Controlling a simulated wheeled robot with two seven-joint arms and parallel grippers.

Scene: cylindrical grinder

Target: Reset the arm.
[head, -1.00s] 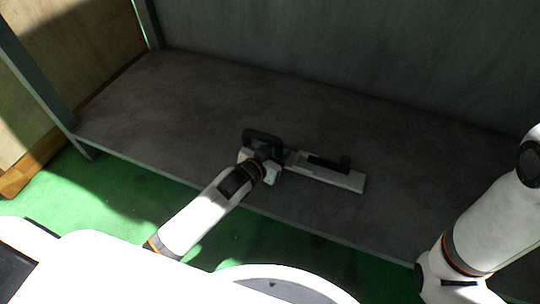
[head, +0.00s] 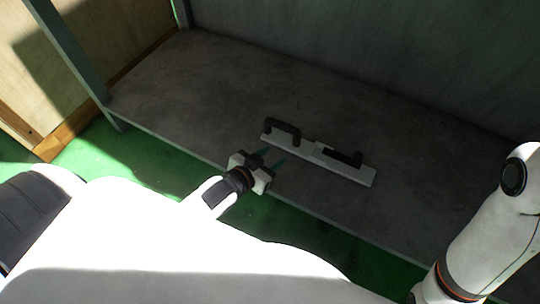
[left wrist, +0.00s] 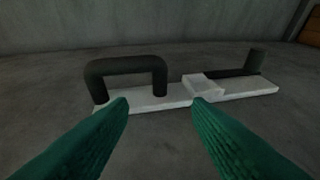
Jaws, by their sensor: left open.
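My left gripper (head: 272,161) is open and empty at the front edge of the grey workbench in the head view. Its two green fingers (left wrist: 160,108) are spread wide in the left wrist view. The tool (head: 345,171), a long flat white bar with a black arched handle (head: 283,128) and a black part at its other end, lies on the bench just beyond the fingertips. In the left wrist view the tool's bar (left wrist: 176,97) lies ahead, apart from the fingers. My right arm shows at the right edge of the head view, but its gripper is out of view.
The grey bench top (head: 225,75) is bare around the tool. A grey wall (head: 400,60) stands behind it and a metal post (head: 70,50) at its left end. A wooden panel (head: 110,30) is farther left. The floor (head: 110,160) is green.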

